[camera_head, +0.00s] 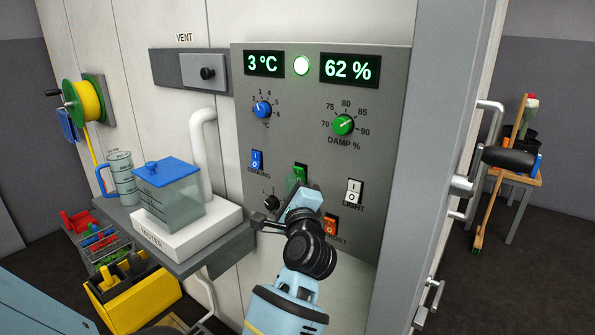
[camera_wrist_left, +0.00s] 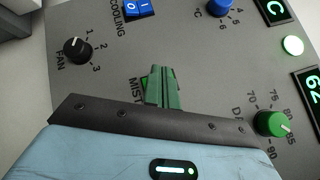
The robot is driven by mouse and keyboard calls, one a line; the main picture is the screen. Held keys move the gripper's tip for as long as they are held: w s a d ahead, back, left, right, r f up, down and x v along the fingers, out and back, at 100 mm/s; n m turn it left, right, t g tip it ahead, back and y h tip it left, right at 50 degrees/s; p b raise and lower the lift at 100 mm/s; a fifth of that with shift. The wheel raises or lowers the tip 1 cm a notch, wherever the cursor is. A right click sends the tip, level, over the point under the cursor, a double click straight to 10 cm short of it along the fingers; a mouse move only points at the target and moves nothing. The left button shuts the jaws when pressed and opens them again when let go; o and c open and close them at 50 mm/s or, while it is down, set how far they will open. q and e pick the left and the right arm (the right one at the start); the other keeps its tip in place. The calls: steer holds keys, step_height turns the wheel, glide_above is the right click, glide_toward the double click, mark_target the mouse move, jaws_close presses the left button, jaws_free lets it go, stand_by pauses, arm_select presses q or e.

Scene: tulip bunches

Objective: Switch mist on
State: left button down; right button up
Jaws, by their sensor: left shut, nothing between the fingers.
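The grey control panel (camera_head: 300,110) fills the middle of the head view. The green mist switch (camera_head: 300,172) is in its lower half, mostly hidden behind my left gripper (camera_head: 292,184). In the left wrist view the green fingers of my left gripper (camera_wrist_left: 163,86) are shut and empty, in front of the switch beside the MIST label. Only a sliver of the switch shows there, so its position and any touch cannot be told. My right gripper is in neither view.
A blue cooling switch (camera_head: 257,160), a white light switch (camera_head: 353,191), an orange switch (camera_head: 330,224) and a fan knob (camera_head: 271,202) surround the mist switch. A blue-lidded tank (camera_head: 170,195) stands on a shelf at the left. A door handle (camera_head: 463,187) sticks out at right.

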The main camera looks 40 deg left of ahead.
arm_select(q)
steer(key=shift+w, duration=0.15)
stand_by(0.6)
steer(key=shift+w+r, duration=0.15)
steer(key=shift+w, duration=0.1)
steer(key=shift+w+a+r, duration=0.1)
steer(key=shift+w+r, duration=0.05)
steer(key=shift+w, duration=0.25)
stand_by(0.8)
steer(key=shift+s, duration=0.2)
steer(key=shift+s+f, duration=0.3)
steer(key=shift+s, duration=0.35)
steer(key=s, duration=0.1)
steer(key=s+f, duration=0.1)
steer(key=s, duration=0.1)
steer(key=s+f, duration=0.1)
steer(key=shift+s+d, duration=0.3)
steer(key=shift+d, duration=0.05)
stand_by(0.6)
